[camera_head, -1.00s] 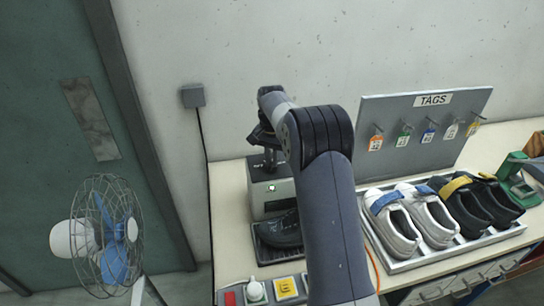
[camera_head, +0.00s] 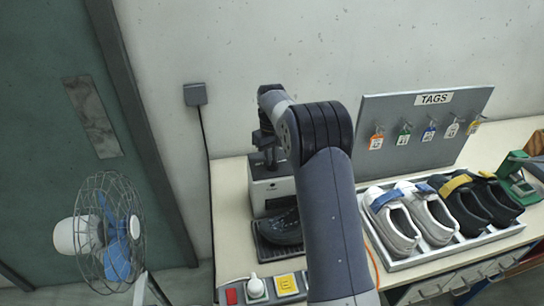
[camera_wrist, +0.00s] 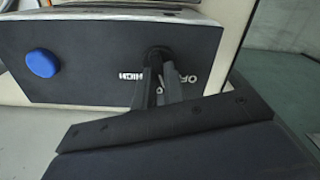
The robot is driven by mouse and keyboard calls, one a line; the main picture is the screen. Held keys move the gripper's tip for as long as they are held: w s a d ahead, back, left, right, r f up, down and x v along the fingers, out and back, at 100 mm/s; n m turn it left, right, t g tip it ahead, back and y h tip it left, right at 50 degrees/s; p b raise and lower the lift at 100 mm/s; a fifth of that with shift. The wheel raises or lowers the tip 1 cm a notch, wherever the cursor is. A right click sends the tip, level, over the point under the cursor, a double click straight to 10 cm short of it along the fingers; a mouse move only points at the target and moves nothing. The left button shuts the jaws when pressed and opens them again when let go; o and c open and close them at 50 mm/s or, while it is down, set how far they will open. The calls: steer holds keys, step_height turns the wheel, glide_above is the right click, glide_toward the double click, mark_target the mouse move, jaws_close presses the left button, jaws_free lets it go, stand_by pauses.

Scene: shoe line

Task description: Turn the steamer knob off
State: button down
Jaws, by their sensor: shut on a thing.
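The steamer (camera_head: 268,188) is a pale box with a dark panel on the bench, partly hidden behind my arm. In the wrist view its dark panel (camera_wrist: 105,68) shows upside-down lettering, HIGH and a partly covered OFF. A black knob (camera_wrist: 158,54) sits between these labels. My gripper (camera_wrist: 160,72) is shut on the knob, and its fingers cover most of it. I cannot tell which label the knob points to. A round blue button or dial (camera_wrist: 41,63) is on the same panel. In the head view my gripper (camera_head: 268,152) is at the steamer's top, mostly hidden.
A dark shoe (camera_head: 282,226) sits on a tray in front of the steamer. A tag board (camera_head: 405,160) and a tray of shoes (camera_head: 400,264) stand to the right. Coloured buttons (camera_head: 286,283) line the bench front. A fan (camera_head: 110,235) stands left.

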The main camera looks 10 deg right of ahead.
steer(key=n, duration=0.4)
steer(key=shift+a+n, duration=0.1)
steer(key=shift+n, duration=0.2)
steer(key=shift+r+n, duration=0.1)
steer(key=shift+n, duration=1.5)
steer(key=c, duration=1.5)
jaws_free()
steer(key=shift+s, duration=0.1)
step_height(320, 180, up, 11)
steer(key=shift+f+b, duration=0.15)
steer(key=shift+b, duration=0.65)
